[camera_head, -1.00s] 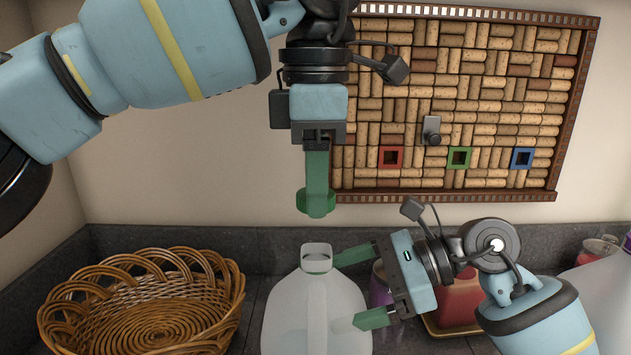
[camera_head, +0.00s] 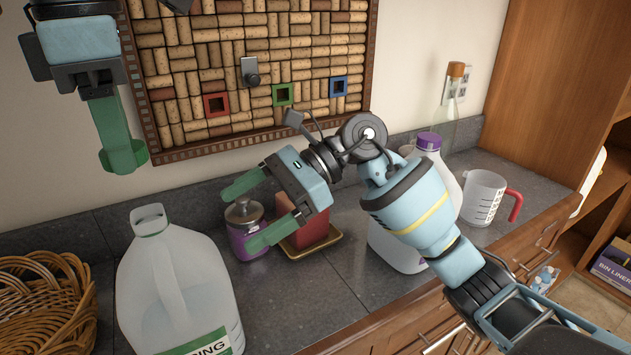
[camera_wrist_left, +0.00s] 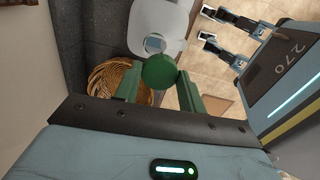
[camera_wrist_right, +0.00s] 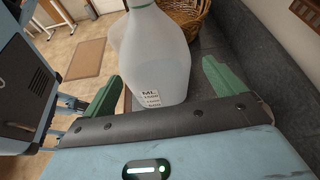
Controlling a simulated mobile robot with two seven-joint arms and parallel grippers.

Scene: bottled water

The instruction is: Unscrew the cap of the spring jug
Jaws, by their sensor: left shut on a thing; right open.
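The spring jug (camera_head: 178,285) is a translucent white jug with a green-and-white label, upright on the dark counter at the lower left. Its neck (camera_head: 148,219) shows no cap on top. My left gripper (camera_head: 117,140) is shut on a round green cap (camera_head: 125,157), held above the jug and apart from it. The cap (camera_wrist_left: 159,71) also shows between the fingers in the left wrist view, near the jug's neck (camera_wrist_left: 154,43). My right gripper (camera_head: 240,217) is open and empty, right of the jug. In the right wrist view, the jug (camera_wrist_right: 156,58) appears beyond its spread fingers.
A wicker basket (camera_head: 45,310) stands left of the jug. A purple jar (camera_head: 247,230) and a red block on a yellow tray (camera_head: 311,232) are behind my right gripper. A purple-capped jug (camera_head: 432,148) and measuring cup (camera_head: 485,196) stand right.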

